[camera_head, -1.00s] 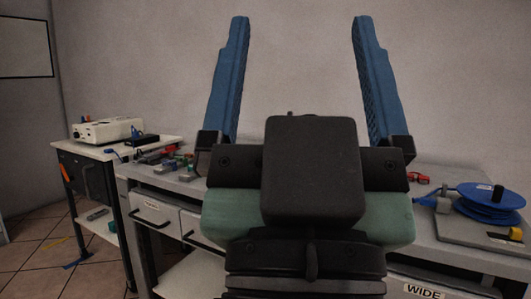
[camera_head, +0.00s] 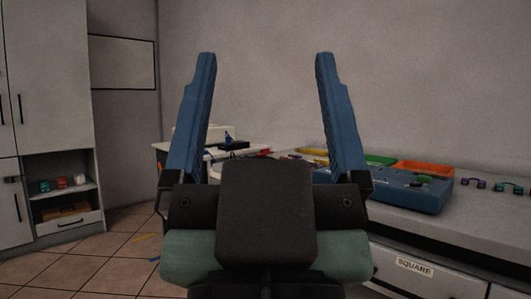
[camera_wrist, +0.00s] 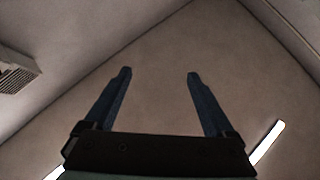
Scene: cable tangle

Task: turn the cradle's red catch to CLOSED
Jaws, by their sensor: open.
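My gripper (camera_head: 265,120) is raised in front of the head camera, its two blue fingers spread wide with nothing between them. In the wrist view my gripper (camera_wrist: 160,80) is also open and empty, with only plain wall and ceiling surfaces beyond it. I cannot make out the cradle or its red catch in either view. My gripper and wrist hide part of the bench behind them.
A bench (camera_head: 475,220) runs along the right, with a blue case (camera_head: 410,190), an orange tray (camera_head: 425,168) and small coloured clips (camera_head: 480,184) on top. A drawer label reads SQUARE (camera_head: 414,267). A cabinet (camera_head: 45,110) stands at left. Tiled floor (camera_head: 85,265) is open at lower left.

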